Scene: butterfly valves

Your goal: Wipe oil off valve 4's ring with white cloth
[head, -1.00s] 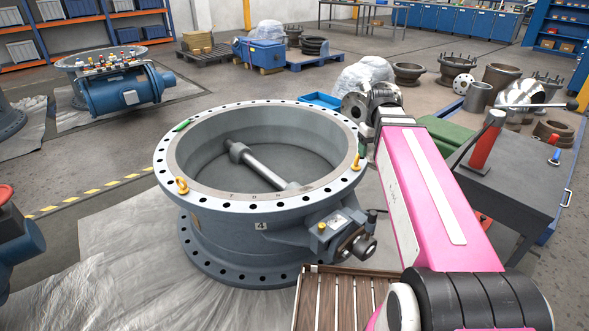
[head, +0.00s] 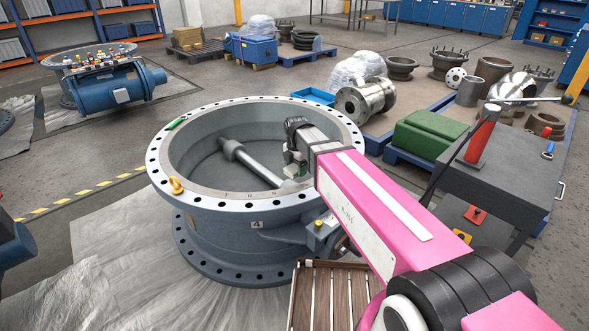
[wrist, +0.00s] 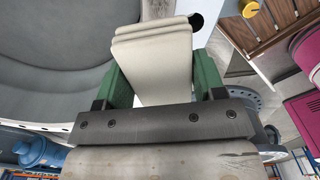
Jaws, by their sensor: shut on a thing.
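Valve 4 (head: 200,243) is a large grey butterfly valve standing on the floor, with a "4" label on its front. Its ring (head: 215,198) faces up, with bolt holes around the flange and small dark marks on the inner front face. A disc with a shaft (head: 250,163) lies inside. My gripper (head: 292,172) is over the right part of the valve's opening, near the ring; whether it touches cannot be told. In the wrist view my gripper (wrist: 165,80) is shut on the folded white cloth (wrist: 155,65) between green fingers. I cannot make out oil clearly.
A slatted wooden crate (head: 328,300) is in front. A grey cart (head: 500,155) with a red-sleeved tool stands to the right. A plastic sheet (head: 120,270) covers the floor at left.

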